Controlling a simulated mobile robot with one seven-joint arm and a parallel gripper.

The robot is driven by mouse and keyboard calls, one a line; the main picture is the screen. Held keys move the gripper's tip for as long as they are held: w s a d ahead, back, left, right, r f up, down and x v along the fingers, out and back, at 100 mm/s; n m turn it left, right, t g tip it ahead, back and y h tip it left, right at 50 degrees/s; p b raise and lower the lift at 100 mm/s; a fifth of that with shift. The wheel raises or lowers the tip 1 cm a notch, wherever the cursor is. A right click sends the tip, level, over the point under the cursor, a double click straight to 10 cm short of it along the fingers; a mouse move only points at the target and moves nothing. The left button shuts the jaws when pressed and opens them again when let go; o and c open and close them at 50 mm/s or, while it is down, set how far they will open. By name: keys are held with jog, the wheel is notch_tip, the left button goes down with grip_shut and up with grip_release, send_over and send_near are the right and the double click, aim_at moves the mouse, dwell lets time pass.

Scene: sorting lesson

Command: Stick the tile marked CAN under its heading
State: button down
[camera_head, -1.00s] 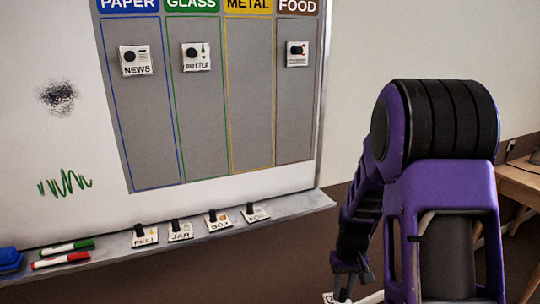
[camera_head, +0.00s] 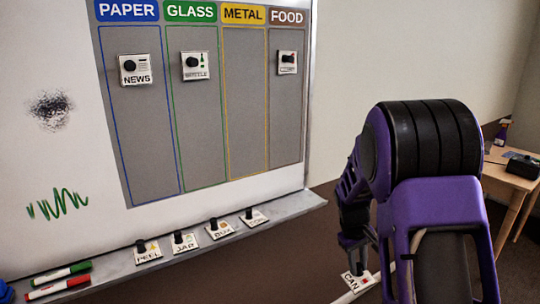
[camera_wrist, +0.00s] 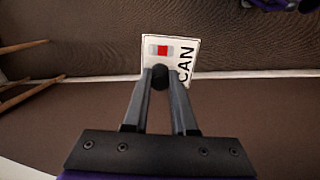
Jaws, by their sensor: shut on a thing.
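The CAN tile (camera_wrist: 172,46) is white with a red and grey can picture and a black knob. My gripper (camera_wrist: 160,80) is shut on the knob in the wrist view. In the head view the CAN tile (camera_head: 359,281) hangs low in front of my purple arm, with my gripper (camera_head: 355,266) above it, clear of the board and the tray. The yellow METAL heading (camera_head: 243,14) tops an empty grey column (camera_head: 245,100) on the whiteboard, between the GLASS (camera_head: 190,11) and FOOD (camera_head: 287,17) headings.
The PAPER column holds a NEWS tile (camera_head: 135,70); GLASS holds a BOTTLE tile (camera_head: 195,66); FOOD holds a tile (camera_head: 287,62) with an unreadable word. Several tiles, including PEEL (camera_head: 148,252) and JAR (camera_head: 185,243), lie on the tray (camera_head: 291,210) below. A wooden table (camera_head: 512,177) stands at right.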

jog(key=w+a+r+n+t+y, duration=0.1)
jog(key=w+a+r+n+t, duration=0.3)
jog(key=r, duration=0.3)
jog(key=w+a+r+n+t, duration=0.3)
jog(key=w+r+n+t, duration=0.15)
jog(key=r, duration=0.35)
jog(key=w+a+r+n+t+y, duration=0.1)
jog(key=w+a+r+n+t, duration=0.3)
jog(key=r, duration=0.3)
jog(key=s+a+r+n+t+y, duration=0.2)
jog(key=a+r+n+y, duration=0.75)
jog(key=a+r, duration=0.5)
jog(key=shift+y, duration=0.45)
jog(key=shift+w+d+r+p+x, duration=0.15)
jog(key=shift+d+p+x, duration=0.2)
jog(key=shift+x, duration=1.1)
jog(key=shift+w+d+r+p+x, duration=0.15)
jog(key=shift+p+x, duration=0.25)
jog(key=shift+x, duration=1)
jog(key=shift+w+d+r+p+x, duration=0.15)
jog(key=shift+d+p+x, duration=0.2)
jog(key=shift+x, duration=1.1)
jog(key=shift+w+a, duration=0.15)
jog(key=shift+a, duration=0.05)
jog(key=shift+c, duration=0.8)
grip_release()
